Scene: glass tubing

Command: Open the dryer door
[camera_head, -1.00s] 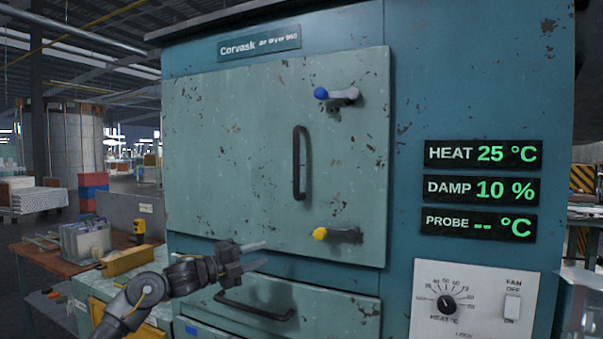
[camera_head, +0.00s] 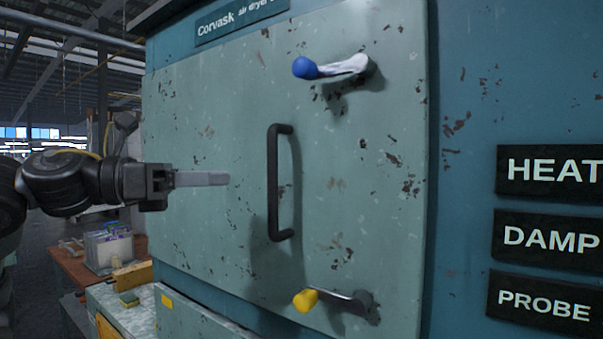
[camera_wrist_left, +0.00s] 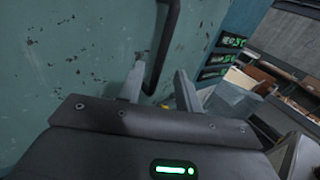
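The dryer door (camera_head: 215,120) is a chipped pale-green panel, shut against the blue cabinet. Its black vertical bar handle (camera_head: 273,185) also shows in the left wrist view (camera_wrist_left: 163,45). A latch lever with a blue knob (camera_head: 306,68) is above the handle, and one with a yellow knob (camera_head: 306,300) below it; both knobs point left. My left gripper (camera_head: 226,179) is left of the handle, fingers pointing right at its mid-height. In the left wrist view its fingers (camera_wrist_left: 158,78) are apart, with the handle between and beyond them. No contact shows. My right gripper is out of view.
The HEAT, DAMP and PROBE displays (camera_head: 548,237) are on the blue cabinet (camera_head: 468,150) to the right. A brown table (camera_head: 80,268) with a bin (camera_head: 108,248) stands at the lower left. The space before the door is clear.

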